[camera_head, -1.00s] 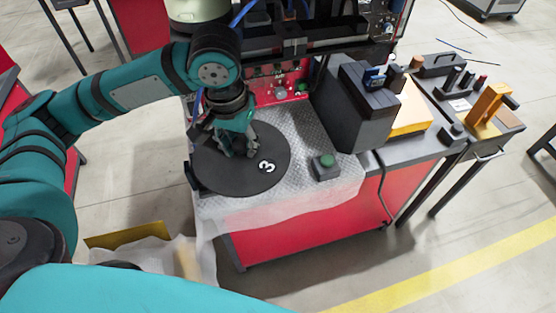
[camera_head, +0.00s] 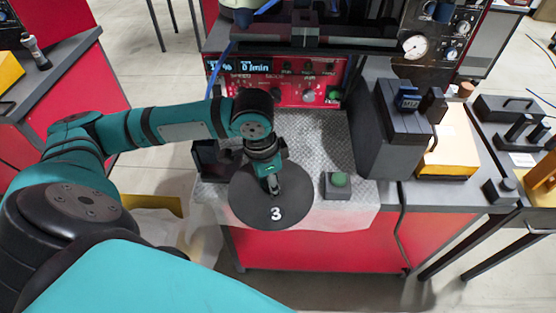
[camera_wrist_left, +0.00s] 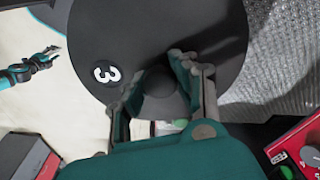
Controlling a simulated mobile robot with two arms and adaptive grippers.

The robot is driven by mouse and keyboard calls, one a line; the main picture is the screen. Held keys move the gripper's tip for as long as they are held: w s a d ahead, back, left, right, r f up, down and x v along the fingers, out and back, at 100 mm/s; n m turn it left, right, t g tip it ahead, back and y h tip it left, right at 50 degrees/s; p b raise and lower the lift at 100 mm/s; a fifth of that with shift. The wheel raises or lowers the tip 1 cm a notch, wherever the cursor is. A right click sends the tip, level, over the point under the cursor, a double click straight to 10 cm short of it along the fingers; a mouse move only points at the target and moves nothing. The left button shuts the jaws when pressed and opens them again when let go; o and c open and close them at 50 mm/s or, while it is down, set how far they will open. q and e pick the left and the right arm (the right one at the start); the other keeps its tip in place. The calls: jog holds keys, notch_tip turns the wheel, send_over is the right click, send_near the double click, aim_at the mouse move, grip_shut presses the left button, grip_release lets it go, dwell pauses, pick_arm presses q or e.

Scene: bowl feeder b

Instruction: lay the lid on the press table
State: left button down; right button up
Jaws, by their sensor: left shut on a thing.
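The lid (camera_head: 250,208) is a dark round disc with a white 3 on it. My left gripper (camera_head: 273,187) is shut on the knob at its middle; the knob (camera_wrist_left: 158,84) shows between the fingers in the left wrist view. The lid is roughly level over the front edge of the press table (camera_head: 315,150), which has a patterned metal top and a pale sheet along its front. I cannot tell whether the lid touches the table. My right gripper (camera_wrist_left: 52,58) shows at the left of the left wrist view, with its fingers apart and empty.
A small box with a green button (camera_head: 338,185) stands just right of the lid. A dark grey block (camera_head: 395,130) stands farther right. The red press panel (camera_head: 290,85) closes off the back. Bare tabletop lies between the panel and the lid.

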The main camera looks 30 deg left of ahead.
aim_at(259, 188)
pick_arm(q)
jog(key=f, duration=0.1)
jog(key=a+f+m+b, duration=0.1)
jog(key=f, duration=0.1)
jog(key=s+a+f+m, duration=0.1)
jog(key=shift+s+f, duration=0.1)
jog(key=shift+f, duration=0.1)
jog(key=shift+a+f, duration=0.15)
jog(key=shift+a, duration=0.05)
jog(key=shift+m, duration=0.3)
jog(key=w+a, duration=0.1)
jog(key=w, duration=0.4)
jog(key=w+a+f+p, duration=0.1)
jog(key=w, duration=0.4)
jog(key=w+a, duration=0.2)
jog(key=w, duration=0.3)
jog(key=shift+a+f, duration=0.1)
jog(key=shift+f, duration=0.1)
jog(key=shift+w+f, duration=0.1)
jog(key=shift+f, duration=0.2)
jog(key=shift+f+p, duration=0.45)
jog(key=shift+f, duration=1.05)
pick_arm(e)
jog(key=shift+w+d+r, duration=0.15)
jog(key=shift+w+d, duration=0.2)
jog(key=shift+d, duration=0.2)
pick_arm(q)
jog(key=c, duration=1)
grip_release()
jog(key=shift+f, duration=0.1)
